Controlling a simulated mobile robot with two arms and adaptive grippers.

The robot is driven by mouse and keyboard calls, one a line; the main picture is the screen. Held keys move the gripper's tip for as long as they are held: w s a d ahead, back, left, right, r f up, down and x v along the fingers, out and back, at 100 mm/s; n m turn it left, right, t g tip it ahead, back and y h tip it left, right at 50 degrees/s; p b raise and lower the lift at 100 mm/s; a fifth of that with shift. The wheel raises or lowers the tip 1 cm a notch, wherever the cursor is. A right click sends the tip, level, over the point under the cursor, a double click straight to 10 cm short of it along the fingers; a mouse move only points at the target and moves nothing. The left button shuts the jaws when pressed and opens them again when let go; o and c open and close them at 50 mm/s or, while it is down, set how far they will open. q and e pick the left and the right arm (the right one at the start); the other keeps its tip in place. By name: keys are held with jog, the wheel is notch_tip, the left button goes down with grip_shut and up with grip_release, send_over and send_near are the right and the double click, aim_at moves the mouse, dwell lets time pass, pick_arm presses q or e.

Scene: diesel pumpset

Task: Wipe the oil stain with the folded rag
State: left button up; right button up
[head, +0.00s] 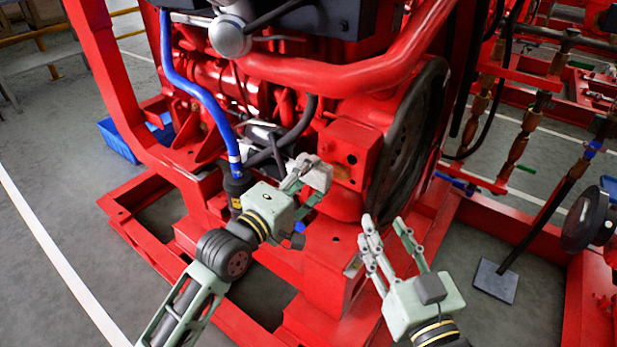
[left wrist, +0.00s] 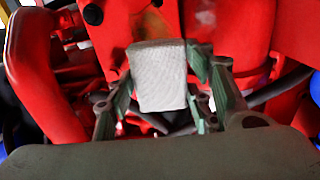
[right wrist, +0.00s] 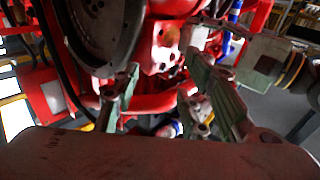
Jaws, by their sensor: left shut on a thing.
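The folded rag (head: 319,176) is a pale grey-white pad. My left gripper (head: 305,188) is shut on it; in the left wrist view the rag (left wrist: 158,82) sits between both fingers. The rag is up against or just in front of a red block on the engine's side; I cannot tell whether it touches. A brownish patch, seemingly the oil stain (head: 343,171), shows on the red face right beside the rag. It also shows above the rag in the left wrist view (left wrist: 152,22). My right gripper (head: 384,225) is open and empty, to the right and below.
The red diesel engine (head: 330,75) fills the middle, with a blue hose (head: 192,95) on its left and a large dark flywheel (head: 408,140) right of the block. A red base frame (head: 180,255) runs below. Grey floor (head: 45,140) lies open at the left.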

pick_arm(q)
jog(key=shift+x, duration=0.95)
pick_arm(e)
jog(key=shift+d+f, duration=0.1)
jog(key=shift+f, duration=0.45)
jog(key=shift+g, duration=0.3)
